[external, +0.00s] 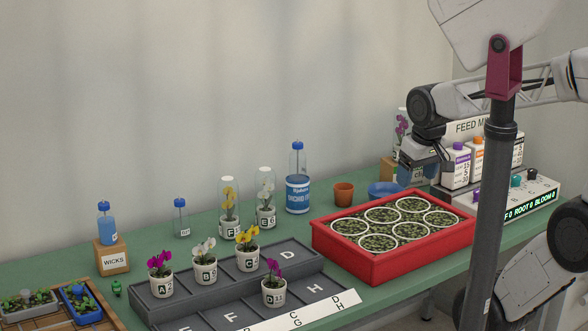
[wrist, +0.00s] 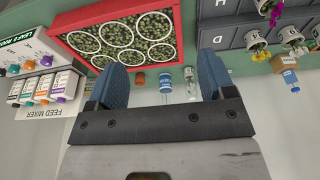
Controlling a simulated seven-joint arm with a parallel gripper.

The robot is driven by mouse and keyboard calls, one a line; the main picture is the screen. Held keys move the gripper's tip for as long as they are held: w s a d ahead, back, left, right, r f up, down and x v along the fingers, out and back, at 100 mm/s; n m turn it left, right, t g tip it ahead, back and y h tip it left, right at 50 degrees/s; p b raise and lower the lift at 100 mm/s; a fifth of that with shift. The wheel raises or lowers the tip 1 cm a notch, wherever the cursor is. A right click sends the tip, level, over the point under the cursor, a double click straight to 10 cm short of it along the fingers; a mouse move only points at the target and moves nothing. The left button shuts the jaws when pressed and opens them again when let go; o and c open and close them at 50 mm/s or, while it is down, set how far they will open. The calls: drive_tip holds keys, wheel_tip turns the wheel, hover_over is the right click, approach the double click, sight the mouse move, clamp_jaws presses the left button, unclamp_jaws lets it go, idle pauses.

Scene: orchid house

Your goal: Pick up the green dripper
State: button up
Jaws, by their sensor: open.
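A small green object (external: 116,288), which looks like the green dripper, stands on the green table at the lower left in the external view. It is beside the WICKS box and left of the grey stepped rack. I cannot make it out surely in the wrist view. My gripper (external: 418,174) is far to its right, above the back right of the table near the feed mixer. In the wrist view my gripper (wrist: 162,76) has its two blue fingers wide apart, with nothing between them.
The red tray (external: 375,270) of round pots lies between my gripper and the grey stepped rack (external: 200,303) with potted orchids. Glass-covered orchids and a blue-labelled bottle (external: 297,194) stand behind. The WICKS box (external: 112,259) and a blue planter (external: 82,305) flank the green object.

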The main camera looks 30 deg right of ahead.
drive_tip(key=shift+c, duration=1.3)
drive_tip(key=w+a+f+m+g+y, duration=0.2)
drive_tip(key=w+a+f+m+y, duration=0.15)
drive_tip(key=w+a, duration=0.95)
drive_tip(key=w+a+f+m+g+y, duration=0.2)
drive_tip(key=w+a+m+y, duration=0.15)
drive_tip(key=w+a, duration=0.9)
drive_tip(key=w+a+f+m+y, duration=0.2)
drive_tip(key=w+a+f, duration=0.3)
drive_tip(key=a+f, duration=0.2)
drive_tip(key=w+a+f+m+y, duration=0.2)
drive_tip(key=w+a+f, duration=0.3)
drive_tip(key=a, duration=0.6)
drive_tip(key=w+a+f+m+g+y, duration=0.1)
drive_tip(key=w+a+f+m+y, duration=0.1)
drive_tip(key=w+a+f+m, duration=0.2)
drive_tip(key=shift+w+a+f, duration=0.35)
drive_tip(key=shift+a+f, duration=0.4)
drive_tip(key=shift+a, duration=0.05)
drive_tip(key=shift+w+a+f, duration=0.35)
drive_tip(key=shift+a+f, duration=0.45)
drive_tip(key=shift+w+a+f, duration=0.35)
drive_tip(key=shift+a+f, duration=0.4)
drive_tip(key=shift+a, duration=0.05)
drive_tip(key=shift+a+f+m+y, duration=0.15)
drive_tip(key=shift+m+y, duration=0.15)
